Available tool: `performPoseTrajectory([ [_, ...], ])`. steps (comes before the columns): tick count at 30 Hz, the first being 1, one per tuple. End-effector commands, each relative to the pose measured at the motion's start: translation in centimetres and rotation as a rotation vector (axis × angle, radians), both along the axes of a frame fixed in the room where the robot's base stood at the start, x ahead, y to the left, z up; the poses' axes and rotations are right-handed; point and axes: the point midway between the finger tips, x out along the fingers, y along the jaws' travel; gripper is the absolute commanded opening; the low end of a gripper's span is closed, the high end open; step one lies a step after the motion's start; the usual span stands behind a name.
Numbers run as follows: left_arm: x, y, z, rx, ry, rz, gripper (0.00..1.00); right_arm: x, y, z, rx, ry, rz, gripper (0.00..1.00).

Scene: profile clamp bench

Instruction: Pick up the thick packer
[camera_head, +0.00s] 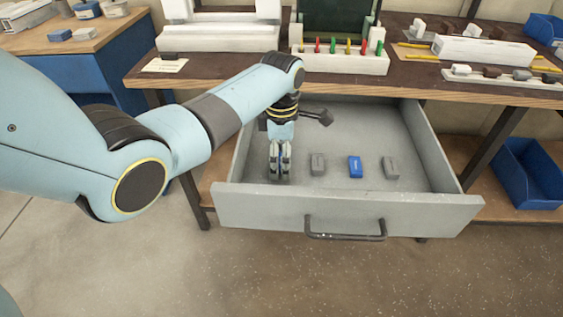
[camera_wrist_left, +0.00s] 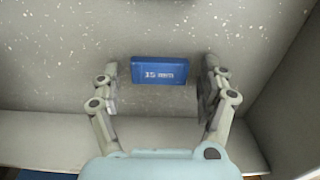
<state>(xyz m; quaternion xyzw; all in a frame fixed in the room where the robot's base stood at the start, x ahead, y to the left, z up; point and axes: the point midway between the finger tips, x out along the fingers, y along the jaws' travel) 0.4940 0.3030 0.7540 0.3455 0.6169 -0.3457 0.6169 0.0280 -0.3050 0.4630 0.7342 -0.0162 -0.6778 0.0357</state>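My left gripper (camera_head: 280,172) points down into the open drawer near its left side. In the left wrist view a blue packer marked "15 mm" (camera_wrist_left: 160,71) lies on the drawer floor between the two fingers. The fingers are apart, with a gap on each side of it. In the head view the gripper hides most of what is under it. To its right stand a grey packer (camera_head: 318,164), a blue packer (camera_head: 355,167) and another grey packer (camera_head: 391,168) in a row. Their labels are too small to read. My right gripper is not in view.
The grey drawer (camera_head: 250,206) has raised walls and a dark front handle (camera_head: 345,236). The workbench edge (camera_head: 440,92) overhangs its back. A rack with coloured pegs (camera_head: 340,62) stands on the bench. The drawer floor's right and back are free.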

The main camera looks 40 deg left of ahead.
Motion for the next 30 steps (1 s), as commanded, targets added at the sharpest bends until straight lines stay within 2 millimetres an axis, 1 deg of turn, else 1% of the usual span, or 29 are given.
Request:
performPoseTrajectory([
  [1,0.0,0.0,0.0,0.0,0.0,0.0,0.68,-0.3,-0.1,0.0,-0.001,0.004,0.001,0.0],
  [7,0.0,0.0,0.0,0.0,0.0,0.0,0.41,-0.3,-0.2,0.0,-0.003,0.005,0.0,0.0],
  [15,0.0,0.0,0.0,0.0,0.0,0.0,0.4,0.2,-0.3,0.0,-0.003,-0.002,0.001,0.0],
  [20,0.0,0.0,0.8,0.001,-0.002,0.0,0.4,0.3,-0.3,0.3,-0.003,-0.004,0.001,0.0],
  [23,0.1,0.1,2.0,0.001,-0.003,0.001,0.4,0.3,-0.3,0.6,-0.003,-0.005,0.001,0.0],
  [27,0.1,-0.1,4.7,0.0,-0.004,0.001,0.4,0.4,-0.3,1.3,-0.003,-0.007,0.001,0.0],
  [30,0.3,-2.8,5.8,-0.005,-0.003,-0.002,0.4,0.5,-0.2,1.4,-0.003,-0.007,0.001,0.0],
])
